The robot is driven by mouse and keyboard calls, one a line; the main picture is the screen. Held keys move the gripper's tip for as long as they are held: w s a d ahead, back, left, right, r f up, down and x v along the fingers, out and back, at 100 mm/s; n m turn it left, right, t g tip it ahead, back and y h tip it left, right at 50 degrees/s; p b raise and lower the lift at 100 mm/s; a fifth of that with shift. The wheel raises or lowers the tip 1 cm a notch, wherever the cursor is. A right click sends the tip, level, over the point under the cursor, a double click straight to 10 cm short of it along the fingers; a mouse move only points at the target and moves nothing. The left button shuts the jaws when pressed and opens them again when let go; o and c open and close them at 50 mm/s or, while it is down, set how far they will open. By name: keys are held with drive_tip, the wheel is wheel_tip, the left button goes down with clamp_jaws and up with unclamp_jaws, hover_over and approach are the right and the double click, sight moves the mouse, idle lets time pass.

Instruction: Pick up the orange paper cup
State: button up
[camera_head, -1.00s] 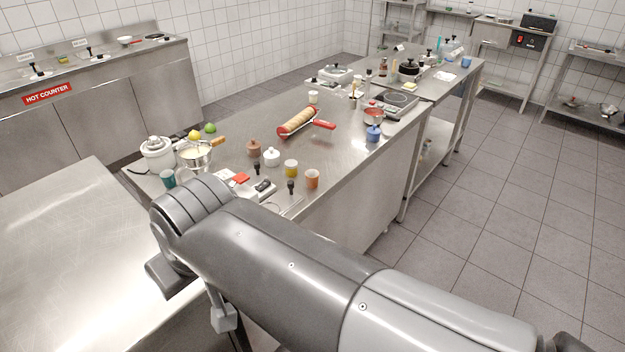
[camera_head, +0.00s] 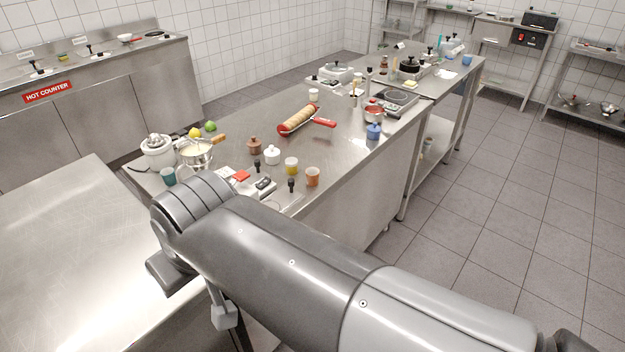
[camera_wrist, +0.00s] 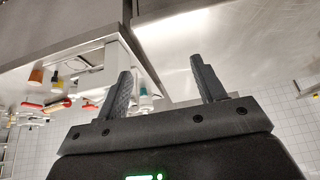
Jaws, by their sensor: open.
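The orange paper cup (camera_head: 312,177) stands upright near the front edge of the steel counter, just right of a small dark-topped bottle. In the wrist view the orange cup (camera_wrist: 36,77) shows at the far left, outside the jaws. My gripper (camera_wrist: 162,75) is open and empty, its two fingers well apart. It is clear of the cup, with counter surfaces beyond it.
A bare steel table (camera_head: 75,250) is at left; open floor (camera_head: 480,220) is at right.

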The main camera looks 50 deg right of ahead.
drive_tip(key=w+d+r+g, duration=0.2)
drive_tip(key=w+d+r, duration=0.1)
drive_tip(key=w+d, duration=0.7)
drive_tip(key=g, duration=0.4)
hover_over(313, 177)
drive_tip(key=w+d, duration=0.1)
drive_tip(key=d, duration=0.1)
wheel_tip(313, 177, down, 11)
drive_tip(key=f, duration=0.5)
drive_tip(key=shift+w+a, duration=0.1)
drive_tip(key=shift+w, duration=0.1)
drive_tip(key=shift+a+f, duration=0.15)
drive_tip(key=shift+f, duration=2.7)
drive_tip(key=c, duration=1.1)
